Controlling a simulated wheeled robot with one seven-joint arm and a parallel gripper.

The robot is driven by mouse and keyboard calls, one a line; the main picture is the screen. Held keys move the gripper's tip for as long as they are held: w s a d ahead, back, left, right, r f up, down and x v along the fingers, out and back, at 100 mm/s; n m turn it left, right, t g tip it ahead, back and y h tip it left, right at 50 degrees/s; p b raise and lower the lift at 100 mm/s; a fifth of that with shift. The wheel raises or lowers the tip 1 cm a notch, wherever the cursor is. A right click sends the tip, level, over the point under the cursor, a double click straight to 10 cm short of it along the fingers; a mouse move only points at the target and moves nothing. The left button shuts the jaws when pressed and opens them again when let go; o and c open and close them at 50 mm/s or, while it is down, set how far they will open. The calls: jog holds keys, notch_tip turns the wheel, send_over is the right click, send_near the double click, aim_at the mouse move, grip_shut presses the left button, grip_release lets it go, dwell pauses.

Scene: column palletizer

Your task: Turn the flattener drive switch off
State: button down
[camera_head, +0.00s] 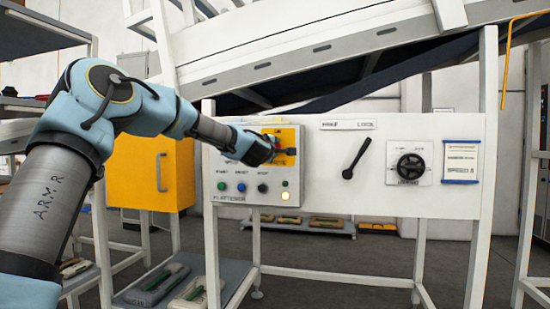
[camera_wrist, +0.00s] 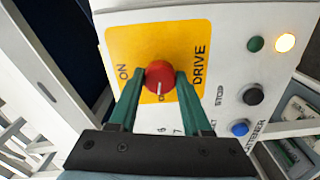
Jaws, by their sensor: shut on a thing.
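The flattener drive switch is a red round knob (camera_wrist: 159,73) on a yellow plate (camera_wrist: 122,40) marked DRIVE and ON. A white pointer mark on the knob points down in the wrist view, away from the ON label. My gripper (camera_wrist: 160,80) has its green fingers on either side of the knob, shut on it. In the head view my gripper (camera_head: 274,150) is at the yellow plate (camera_head: 290,134) and mostly hides the knob. Part of the lettering below the knob is covered or too small to read.
Below the switch are green (camera_head: 222,186), blue (camera_head: 241,187) and black (camera_head: 262,188) buttons and a lit lamp (camera_head: 285,196). To the right on the white panel (camera_head: 330,200) are a black lever (camera_head: 356,158) and a black rotary knob (camera_head: 411,166). A yellow cabinet (camera_head: 180,165) stands left.

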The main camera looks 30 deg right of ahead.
jog(key=shift+n+b, duration=0.65)
jog(key=shift+n, duration=0.25)
jog(key=shift+c, duration=1.7)
grip_release()
jog(key=b+v, duration=0.3)
jog(key=v, duration=0.7)
jog(key=shift+s+a, duration=0.3)
